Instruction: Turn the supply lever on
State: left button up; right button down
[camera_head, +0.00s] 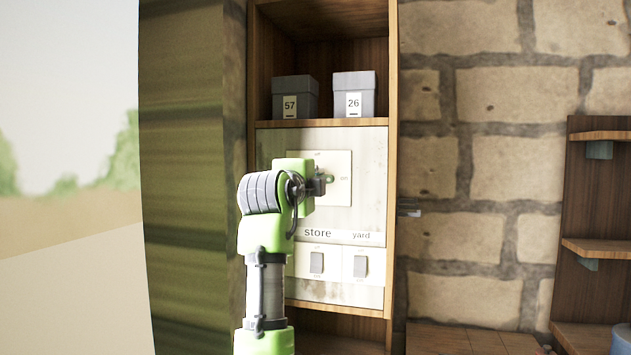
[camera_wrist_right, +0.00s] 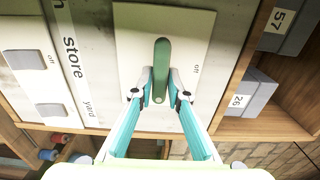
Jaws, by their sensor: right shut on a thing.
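The supply lever is a green handle (camera_wrist_right: 162,65) on a pale plate (camera_wrist_right: 190,30) in the right wrist view. In the head view the plate (camera_head: 341,163) is on the cabinet panel, and only a small green bit of the lever (camera_head: 330,179) shows past my gripper. A label reading "off" is beside the lever; a second label is too small to read surely. My right gripper (camera_wrist_right: 160,92) is shut on the lever, one finger on each side. In the head view the right gripper (camera_head: 323,183) is at the plate, partly hidden by its wrist. My left gripper is not in view.
Below the plate are two rocker switches, under "store" (camera_head: 317,262) and "yard" (camera_head: 360,265). Grey boxes 57 (camera_head: 294,98) and 26 (camera_head: 354,95) stand on the shelf above. The wooden cabinet side (camera_head: 392,160) borders the panel, with a stone wall to its right.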

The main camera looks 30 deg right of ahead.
jog(key=shift+f, duration=0.15)
jog(key=c, duration=2.2)
grip_release()
jog(key=shift+o, duration=1.1)
jog(key=v, duration=0.7)
jog(key=shift+s+a, duration=0.15)
jog(key=shift+s, duration=0.1)
